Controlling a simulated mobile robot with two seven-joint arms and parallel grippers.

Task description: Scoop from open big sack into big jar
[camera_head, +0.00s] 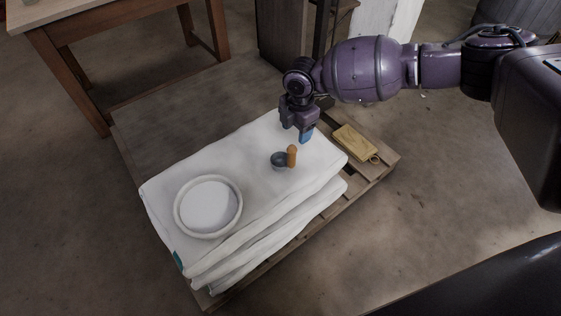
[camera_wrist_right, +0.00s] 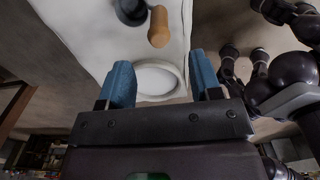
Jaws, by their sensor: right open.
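The big sack is white and lies flat on top of a stack; its open mouth is a round rolled rim (camera_head: 178,207) around white contents. It also shows between my fingers in the wrist view, its rim (camera_wrist_right: 179,88) beyond them. A scoop with a dark grey cup (camera_head: 279,161) and an upright wooden handle (camera_head: 292,156) rests on the sack. The handle (camera_wrist_right: 158,27) also shows in the wrist view. My right gripper (camera_head: 304,136), with blue fingertips, is open and empty, just behind the scoop and apart from it. I see no big jar. I cannot identify my left gripper.
The sacks lie on a wooden pallet (camera_head: 372,177). A small wooden board (camera_head: 355,142) lies on its right part. A wooden table (camera_head: 75,35) stands at the back left. Dark parts of my body show at the right of the wrist view. The floor in front is clear.

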